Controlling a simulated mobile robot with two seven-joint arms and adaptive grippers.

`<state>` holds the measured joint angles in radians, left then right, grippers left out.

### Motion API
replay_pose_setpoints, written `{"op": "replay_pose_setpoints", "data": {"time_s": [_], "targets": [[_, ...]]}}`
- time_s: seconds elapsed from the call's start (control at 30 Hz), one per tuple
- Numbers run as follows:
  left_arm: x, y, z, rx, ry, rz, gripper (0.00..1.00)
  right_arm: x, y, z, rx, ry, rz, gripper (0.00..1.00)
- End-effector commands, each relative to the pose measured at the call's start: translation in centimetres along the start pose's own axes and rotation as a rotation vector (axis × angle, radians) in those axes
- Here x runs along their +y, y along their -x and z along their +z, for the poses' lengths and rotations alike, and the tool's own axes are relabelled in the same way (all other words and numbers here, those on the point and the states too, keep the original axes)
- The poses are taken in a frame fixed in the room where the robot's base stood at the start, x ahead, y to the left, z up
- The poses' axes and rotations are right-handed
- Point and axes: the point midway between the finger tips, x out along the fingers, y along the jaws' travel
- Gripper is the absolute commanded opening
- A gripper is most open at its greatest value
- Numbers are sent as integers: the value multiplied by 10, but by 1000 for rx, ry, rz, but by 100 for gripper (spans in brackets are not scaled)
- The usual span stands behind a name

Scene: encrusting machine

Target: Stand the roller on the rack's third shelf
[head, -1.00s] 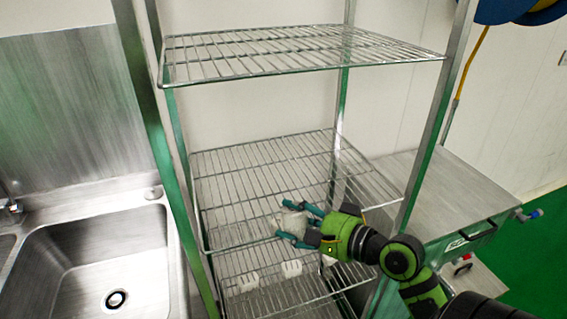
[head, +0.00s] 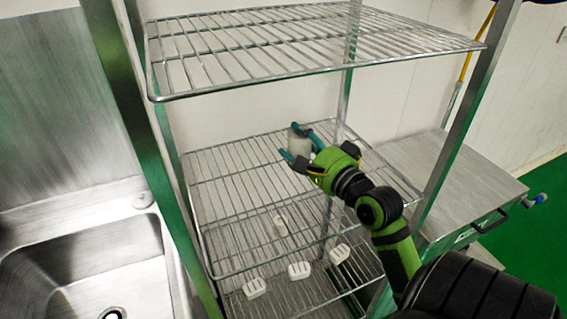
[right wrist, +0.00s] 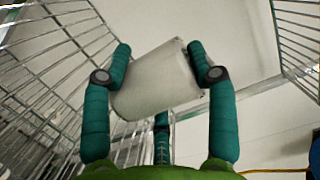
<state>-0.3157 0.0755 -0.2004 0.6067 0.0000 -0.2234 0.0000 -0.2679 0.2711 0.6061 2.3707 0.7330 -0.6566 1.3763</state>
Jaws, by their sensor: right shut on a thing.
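The roller (head: 299,143) is a short whitish cylinder held in my right gripper (head: 302,148). My left gripper is not in view.
Several small white pieces, such as this one (head: 299,270), are on a lower shelf of the rack. Rack posts (head: 455,130) stand on either side. A sink (head: 90,260) is at left, a steel cabinet (head: 470,180) at right. The left part of the middle shelf is clear.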

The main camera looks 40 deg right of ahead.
Motion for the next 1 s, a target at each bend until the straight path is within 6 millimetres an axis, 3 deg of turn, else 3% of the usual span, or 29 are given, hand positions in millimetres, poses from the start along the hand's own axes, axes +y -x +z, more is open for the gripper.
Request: {"op": "replay_pose_setpoints", "data": {"time_s": [0.1, 0.3, 0.43, 0.7, 1.0], "targets": [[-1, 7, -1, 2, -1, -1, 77, 13, -27, 2, -2, -1, 0, 21], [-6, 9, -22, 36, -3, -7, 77, 30, -51, 3, -1, 2, -1, 21], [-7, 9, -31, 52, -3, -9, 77, 40, -54, 4, -2, 4, 3, 21], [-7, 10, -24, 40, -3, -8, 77, 72, -52, 3, 0, 4, 2, 21], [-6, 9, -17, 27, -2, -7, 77, 74, -52, 3, 0, 3, -1, 21]]}}
